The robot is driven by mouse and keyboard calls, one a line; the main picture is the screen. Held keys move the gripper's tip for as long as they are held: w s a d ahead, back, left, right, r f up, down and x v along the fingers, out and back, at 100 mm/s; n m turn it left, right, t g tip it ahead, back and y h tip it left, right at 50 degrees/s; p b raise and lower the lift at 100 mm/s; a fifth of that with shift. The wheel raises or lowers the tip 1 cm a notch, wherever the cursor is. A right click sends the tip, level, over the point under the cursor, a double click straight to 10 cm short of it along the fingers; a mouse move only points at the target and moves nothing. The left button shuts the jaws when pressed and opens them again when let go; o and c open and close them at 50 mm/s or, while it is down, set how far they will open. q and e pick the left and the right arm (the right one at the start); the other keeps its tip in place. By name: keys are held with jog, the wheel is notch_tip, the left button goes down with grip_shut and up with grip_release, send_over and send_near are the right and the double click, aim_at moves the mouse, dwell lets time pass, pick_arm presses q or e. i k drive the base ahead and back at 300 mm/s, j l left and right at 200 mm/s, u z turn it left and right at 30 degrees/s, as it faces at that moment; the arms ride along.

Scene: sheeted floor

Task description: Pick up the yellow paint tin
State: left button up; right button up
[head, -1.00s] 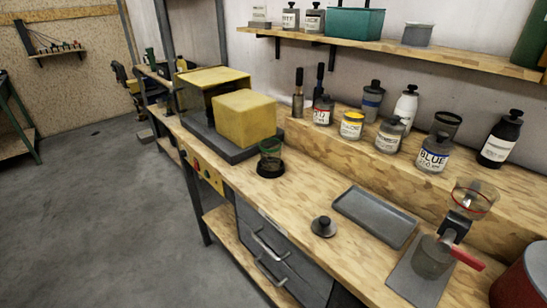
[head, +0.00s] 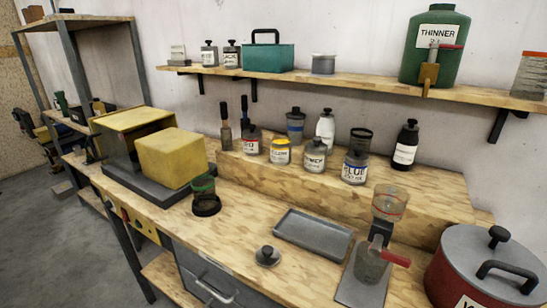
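The yellow paint tin (head: 280,152) is a small squat tin with a yellow top and a pale label. It stands upright on the raised wooden step at the back of the workbench (head: 235,228). The red-labelled tin (head: 251,141) is to its left and a white-labelled tin (head: 314,156) with a dark knob is to its right. Neither of my grippers shows in the head view.
On the bench are a yellow block-like machine (head: 170,157), a dark round holder with a green cup (head: 205,197), a grey tray (head: 313,234), a dispenser with a red handle (head: 377,250) and a red pot (head: 480,275). A wooden shelf (head: 350,82) hangs above the tins.

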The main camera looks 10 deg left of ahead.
aim_at(280, 146)
jog(key=j+z, duration=0.4)
jog(key=k+j+z, duration=0.1)
jog(key=j+z, duration=0.25)
jog(key=k+j+z, duration=0.15)
jog(key=j+z, duration=0.25)
jog(key=j, duration=0.1)
